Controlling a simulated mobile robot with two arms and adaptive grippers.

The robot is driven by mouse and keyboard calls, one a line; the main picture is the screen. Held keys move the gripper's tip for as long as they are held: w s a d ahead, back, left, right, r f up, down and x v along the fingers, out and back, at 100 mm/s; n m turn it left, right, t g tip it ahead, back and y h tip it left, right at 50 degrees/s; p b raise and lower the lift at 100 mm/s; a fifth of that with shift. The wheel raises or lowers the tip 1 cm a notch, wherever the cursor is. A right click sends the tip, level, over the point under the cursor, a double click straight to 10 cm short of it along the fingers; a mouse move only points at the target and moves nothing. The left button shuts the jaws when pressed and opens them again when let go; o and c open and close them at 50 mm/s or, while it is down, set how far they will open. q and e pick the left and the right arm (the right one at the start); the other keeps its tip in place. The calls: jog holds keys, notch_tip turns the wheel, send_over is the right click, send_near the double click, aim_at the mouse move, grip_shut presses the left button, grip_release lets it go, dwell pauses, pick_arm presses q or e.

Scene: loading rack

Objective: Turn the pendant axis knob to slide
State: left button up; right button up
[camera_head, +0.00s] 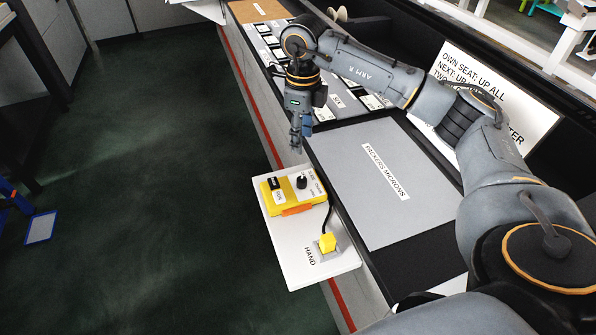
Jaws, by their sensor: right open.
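The yellow pendant (289,204) lies on a white shelf (300,262) that juts out from the counter. A black round knob (302,181) stands on the right part of its top, with small labels around it that are too small to read surely. A black switch (275,183) sits on its left part, and an orange strip (298,210) is on its near side. My right gripper (297,146) hangs pointing down above and behind the pendant, apart from the knob. It is open and I see nothing in it. My left gripper is not in view.
A yellow block (327,243) stands on the shelf by the label HAND, with a black cable near it. A grey panel (385,180) lies right of the shelf, and a white sign (490,95) stands behind my right arm. Open floor is at left.

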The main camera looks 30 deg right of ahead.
aim_at(302, 179)
notch_tip(302, 179, down, 13)
jog(key=p, duration=0.2)
jog(key=shift+s+r+p, duration=0.1)
jog(key=shift+r+p, duration=0.05)
jog(key=shift+p, duration=0.15)
jog(key=shift+f, duration=0.5)
grip_shut()
